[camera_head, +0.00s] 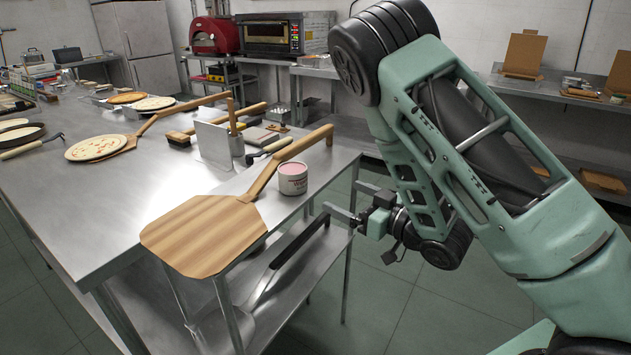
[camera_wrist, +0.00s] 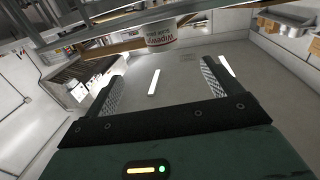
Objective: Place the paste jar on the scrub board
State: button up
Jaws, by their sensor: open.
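The paste jar (camera_head: 292,182) is a white tub with red lettering and a pink top. It stands upright at the right edge of the steel table, beside the peel handle. In the wrist view the jar (camera_wrist: 160,36) shows ahead, beyond the fingertips. My gripper (camera_head: 350,202) is open and empty, off the table's right side and lower than the jar. Its two fingers (camera_wrist: 162,72) are spread apart and do not touch the jar. A flat grey board (camera_head: 259,136) lies behind the jar; I cannot tell for sure that it is the scrub board.
A wooden peel (camera_head: 203,236) overhangs the front table edge, its raised handle close to the jar. A metal upright plate (camera_head: 213,144), a tool holder (camera_head: 236,144) and a brush (camera_head: 180,139) stand behind. Pizzas (camera_head: 96,147) lie left. The front-left tabletop (camera_head: 90,215) is clear.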

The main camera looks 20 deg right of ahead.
aim_at(292, 172)
jog(key=p+x, duration=0.2)
jog(key=x, duration=0.9)
jog(key=shift+w+a+r+p, duration=0.1)
jog(key=shift+w+a+p, duration=0.1)
jog(key=shift+w+p, duration=0.15)
jog(key=shift+p+x, duration=0.7)
jog(key=shift+x, duration=2.1)
jog(key=shift+s+a, duration=0.1)
jog(key=c, duration=1.3)
